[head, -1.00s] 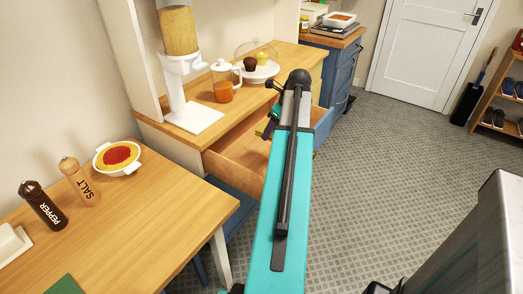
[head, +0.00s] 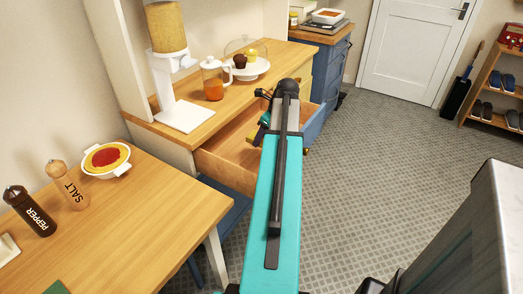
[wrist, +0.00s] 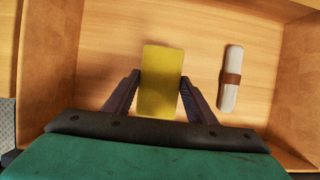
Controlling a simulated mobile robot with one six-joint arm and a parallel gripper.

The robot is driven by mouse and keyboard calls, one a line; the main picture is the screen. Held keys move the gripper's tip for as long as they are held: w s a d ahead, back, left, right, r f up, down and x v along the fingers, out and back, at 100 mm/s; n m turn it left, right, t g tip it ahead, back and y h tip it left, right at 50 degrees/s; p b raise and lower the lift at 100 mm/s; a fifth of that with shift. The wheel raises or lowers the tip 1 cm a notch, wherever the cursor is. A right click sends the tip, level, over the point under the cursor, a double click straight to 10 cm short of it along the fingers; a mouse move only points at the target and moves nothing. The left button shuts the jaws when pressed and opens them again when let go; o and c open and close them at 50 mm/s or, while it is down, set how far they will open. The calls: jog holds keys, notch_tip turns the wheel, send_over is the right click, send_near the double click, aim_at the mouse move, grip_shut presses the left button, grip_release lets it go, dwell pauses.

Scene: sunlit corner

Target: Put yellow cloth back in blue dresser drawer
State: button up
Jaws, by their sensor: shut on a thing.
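The blue dresser's drawer (head: 228,160) is pulled open, with a bare wooden inside. In the wrist view my gripper (wrist: 160,98) is shut on the yellow cloth (wrist: 161,72), a flat folded rectangle, one finger at each side. The cloth is over the drawer floor (wrist: 95,60); I cannot tell whether it touches it.
The dresser top (head: 205,112) holds a cereal dispenser (head: 180,105), a pitcher of orange drink (head: 213,82) and a cake stand (head: 250,70). A table (head: 140,215) with a pie dish (head: 106,158) and shakers stands at left. The floor (head: 400,170) at right is open.

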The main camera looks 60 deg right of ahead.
jog(key=shift+f, duration=2)
jog(key=shift+f, duration=0.1)
jog(key=shift+f, duration=1.75)
jog(key=shift+f, duration=0.1)
jog(key=o, duration=1)
jog(key=shift+o, duration=0.2)
jog(key=shift+v, duration=6.1)
jog(key=shift+w, duration=0.1)
